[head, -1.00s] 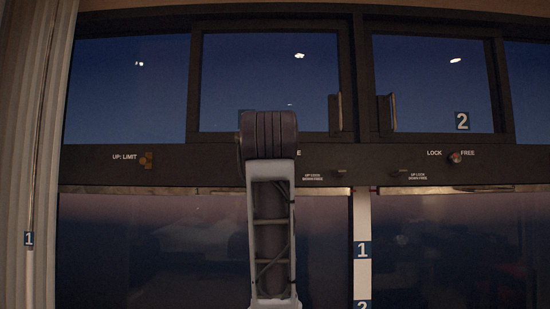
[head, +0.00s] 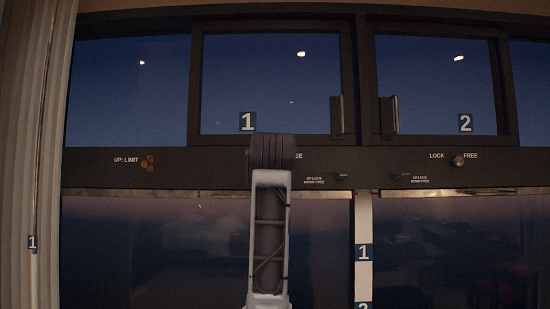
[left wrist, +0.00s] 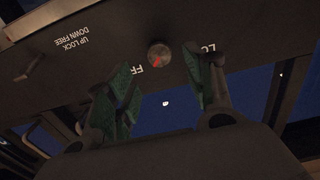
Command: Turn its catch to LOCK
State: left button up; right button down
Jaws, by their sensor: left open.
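The round catch knob (left wrist: 158,54) of window 1 shows in the left wrist view, with a red mark on the side toward the partly visible "FR" letters. The "LO" letters are on its other side, partly covered by a finger. My left gripper (left wrist: 161,74) is open, with its green-padded fingers pointing at the rail and the knob seen between their tips. I cannot tell whether they touch it. My right gripper is not in view.
Another knob (head: 458,160) sits between LOCK and FREE under window 2. Small levers marked UP LOCK, DOWN FREE (head: 341,176) lie lower on the rail (head: 220,160). Upright handles (head: 337,115) stand out between the windows. A curtain (head: 35,120) hangs at left.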

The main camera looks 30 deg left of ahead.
pick_arm(q)
jog(key=p+x, duration=0.1)
jog(key=x, duration=0.5)
jog(key=shift+p, duration=0.35)
jog(key=c, duration=1)
